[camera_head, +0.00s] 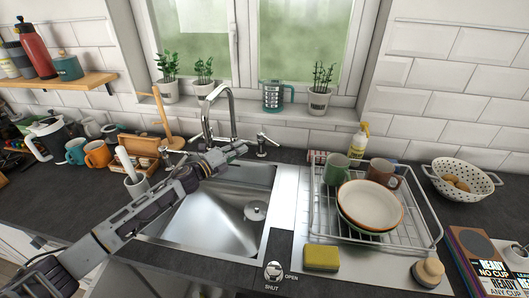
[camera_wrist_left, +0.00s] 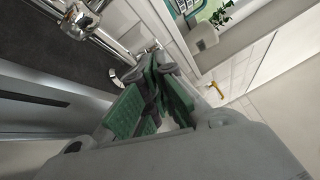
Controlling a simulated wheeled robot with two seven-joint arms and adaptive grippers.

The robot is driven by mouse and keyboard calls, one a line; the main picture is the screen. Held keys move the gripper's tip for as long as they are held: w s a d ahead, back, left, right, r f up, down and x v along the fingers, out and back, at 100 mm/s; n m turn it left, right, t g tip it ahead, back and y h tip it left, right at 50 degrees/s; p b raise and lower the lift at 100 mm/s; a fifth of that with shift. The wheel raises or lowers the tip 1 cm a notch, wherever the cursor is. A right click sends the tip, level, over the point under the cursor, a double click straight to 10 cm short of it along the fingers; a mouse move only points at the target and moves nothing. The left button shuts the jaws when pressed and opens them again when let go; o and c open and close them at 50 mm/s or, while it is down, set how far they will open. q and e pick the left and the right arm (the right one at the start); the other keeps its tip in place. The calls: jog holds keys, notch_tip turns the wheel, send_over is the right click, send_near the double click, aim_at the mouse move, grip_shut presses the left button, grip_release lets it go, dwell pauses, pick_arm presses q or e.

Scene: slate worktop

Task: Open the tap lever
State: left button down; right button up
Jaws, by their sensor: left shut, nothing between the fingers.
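A small grey metal fitting (camera_head: 274,269), which looks like the tap lever, sits at the worktop's front edge. SHUT is printed below it and OPEN at its right; its exact setting is too small to tell. The tall chrome tap (camera_head: 231,100) stands behind the sink (camera_head: 215,215). A chrome side handle (camera_head: 264,143) stands right of the tap. My left gripper (camera_head: 240,149) is over the sink's back edge, in front of the tap, shut and empty. Its green-padded fingers (camera_wrist_left: 163,75) show in the left wrist view, near chrome fittings (camera_wrist_left: 82,20). My right gripper is not in view.
A dish rack (camera_head: 425,238) with bowls and mugs stands right of the sink. A yellow sponge (camera_head: 321,258) and a brush (camera_head: 428,271) lie in front of it. Orange and teal mugs (camera_head: 97,155) stand at the left. Plants line the windowsill.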

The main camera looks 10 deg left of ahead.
aim_at(269, 140)
pick_arm(q)
jog(key=s+a+g+h, duration=0.1)
jog(key=s+g+h, duration=0.3)
jog(key=s, duration=0.5)
jog(key=shift+s+a+r+m+g+h, duration=0.2)
jog(key=shift+a+r+m+g+h, duration=0.15)
jog(key=shift+g, duration=0.25)
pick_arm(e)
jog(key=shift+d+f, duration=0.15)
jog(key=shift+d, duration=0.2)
pick_arm(q)
jog(key=shift+w+d+r, duration=0.1)
jog(key=shift+w+d, duration=0.05)
jog(key=shift+d, duration=0.1)
jog(key=p+x, duration=0.2)
jog(key=x, duration=1.1)
jog(key=shift+w+d, duration=0.2)
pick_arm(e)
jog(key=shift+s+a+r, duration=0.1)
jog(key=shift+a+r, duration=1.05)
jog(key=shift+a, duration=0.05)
pick_arm(q)
jog(key=shift+d, duration=0.15)
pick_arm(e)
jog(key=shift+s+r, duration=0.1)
